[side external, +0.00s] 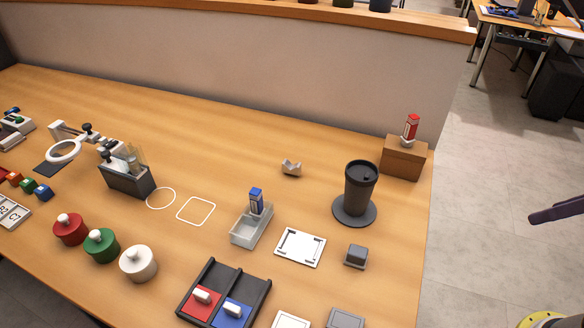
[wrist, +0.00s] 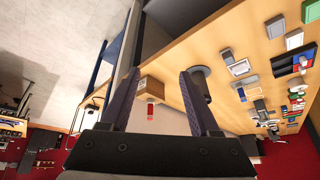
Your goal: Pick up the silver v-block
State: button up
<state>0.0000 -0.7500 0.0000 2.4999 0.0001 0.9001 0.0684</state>
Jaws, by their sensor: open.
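The silver v-block (side external: 291,168) is a small metal block with a notch in its top. In the side view it sits on the wooden table, beyond the clear tray and left of the black cup. I cannot make it out in the wrist view, where a finger may cover it. My gripper (wrist: 160,77) is open in the wrist view, its two dark fingers apart with nothing held between them. It is well away from the table objects. A dark purple bar at the side view's right edge looks like part of a finger.
The black cup (side external: 360,187) on its dark coaster stands right of the v-block. A wooden box (side external: 403,158) carries a red-and-white item (side external: 411,128). The clear tray (side external: 250,228) holds a blue-capped item. A low wall (side external: 250,68) runs behind; the table around the v-block is bare.

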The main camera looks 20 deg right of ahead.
jog(key=w+a+r+m+t+y, duration=0.1)
jog(key=w+a+r+m, duration=0.1)
jog(key=w+r+m, duration=0.9)
jog(key=m+g+y, duration=0.2)
jog(key=m, duration=1.3)
send_over(300, 165)
jog(key=s+d, duration=0.3)
jog(key=d, duration=0.3)
notch_tip(300, 165, down, 13)
jog(key=shift+g, duration=0.8)
jog(key=x, duration=0.4)
jog(key=s+x, duration=0.1)
jog(key=x, duration=0.3)
jog(key=a+x, duration=0.1)
jog(key=x, duration=0.4)
jog(key=shift+s+f, duration=0.15)
jog(key=shift+s, duration=0.15)
jog(key=shift+x, duration=2.9)
jog(key=shift+a, duration=0.2)
